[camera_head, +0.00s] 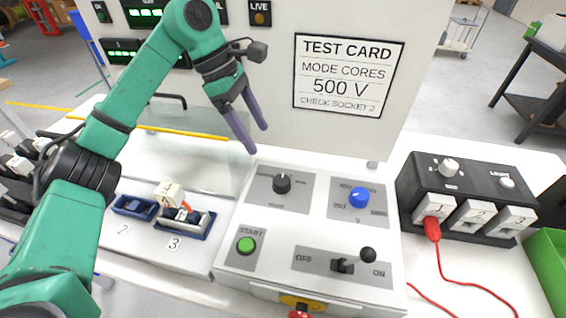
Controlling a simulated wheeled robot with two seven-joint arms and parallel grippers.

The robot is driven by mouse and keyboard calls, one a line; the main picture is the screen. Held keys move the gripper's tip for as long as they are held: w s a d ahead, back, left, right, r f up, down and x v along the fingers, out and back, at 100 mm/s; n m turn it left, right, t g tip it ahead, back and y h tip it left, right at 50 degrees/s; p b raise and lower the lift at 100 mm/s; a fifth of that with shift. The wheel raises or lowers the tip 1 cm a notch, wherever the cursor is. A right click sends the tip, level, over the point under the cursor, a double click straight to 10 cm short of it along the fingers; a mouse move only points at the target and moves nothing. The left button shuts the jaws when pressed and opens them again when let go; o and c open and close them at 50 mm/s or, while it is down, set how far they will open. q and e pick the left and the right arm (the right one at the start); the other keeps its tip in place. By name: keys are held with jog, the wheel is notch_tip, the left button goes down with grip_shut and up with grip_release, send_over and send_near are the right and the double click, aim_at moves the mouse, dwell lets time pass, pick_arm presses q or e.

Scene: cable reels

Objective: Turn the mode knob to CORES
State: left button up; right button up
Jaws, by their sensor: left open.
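The black knob (282,183) sits on a grey plate at the upper left of the white control panel. Its labels are too small to read, so I cannot tell which mode it points at. A test card (347,75) on the upright board reads MODE CORES, 500 V, CHECK SOCKET 2. My left gripper (259,138) is open and empty, with two purple fingers pointing down, above and a little left of the black knob, apart from it. My right gripper is not in view.
A blue knob (358,197) marked V is right of the black one. Below are a green START button (246,246) and an OFF/ON lever (368,255). A black socket box (465,195) with a red plug (432,229) stands right. A clear panel (190,150) is left of the gripper.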

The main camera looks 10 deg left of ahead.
aim_at(280, 180)
pick_arm(q)
jog(key=p+x, duration=0.1)
jog(key=x, duration=0.7)
jog(key=p+x, duration=0.1)
jog(key=x, duration=0.3)
jog(key=shift+s+d+f+p, duration=0.3)
jog(key=shift+s, duration=0.1)
jog(key=shift+s+f, duration=0.1)
jog(key=shift+f, duration=0.05)
grip_shut()
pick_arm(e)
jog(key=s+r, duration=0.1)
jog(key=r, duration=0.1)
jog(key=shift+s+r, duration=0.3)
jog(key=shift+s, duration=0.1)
